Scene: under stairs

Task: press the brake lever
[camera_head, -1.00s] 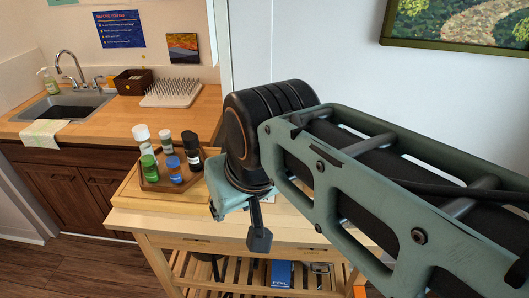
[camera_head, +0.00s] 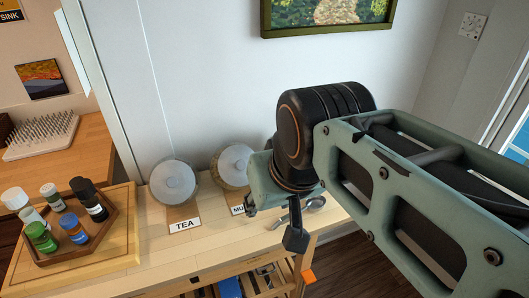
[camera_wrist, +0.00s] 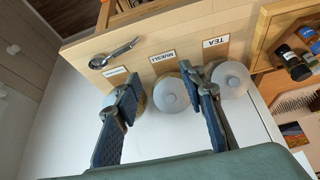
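My gripper (camera_head: 272,225) hangs over the right part of a wooden cart (camera_head: 160,250), seen from behind in the head view. In the wrist view my gripper (camera_wrist: 163,80) is open, its two blue-grey fingers wide apart with nothing held. A jar stands beyond the gap between them. A small orange piece (camera_head: 308,275) shows low at the cart's right end; it may be the brake lever, but I cannot tell. It is well below the gripper. No brake lever is clear in the wrist view.
Lidded jars labelled TEA (camera_head: 174,182) and MUESLI (camera_head: 232,166) stand at the wall; a third is partly hidden by a finger. A metal scoop (camera_wrist: 115,53) lies near the cart's right end. A bottle tray (camera_head: 68,232) is at left. Floor (camera_head: 350,265) is clear at right.

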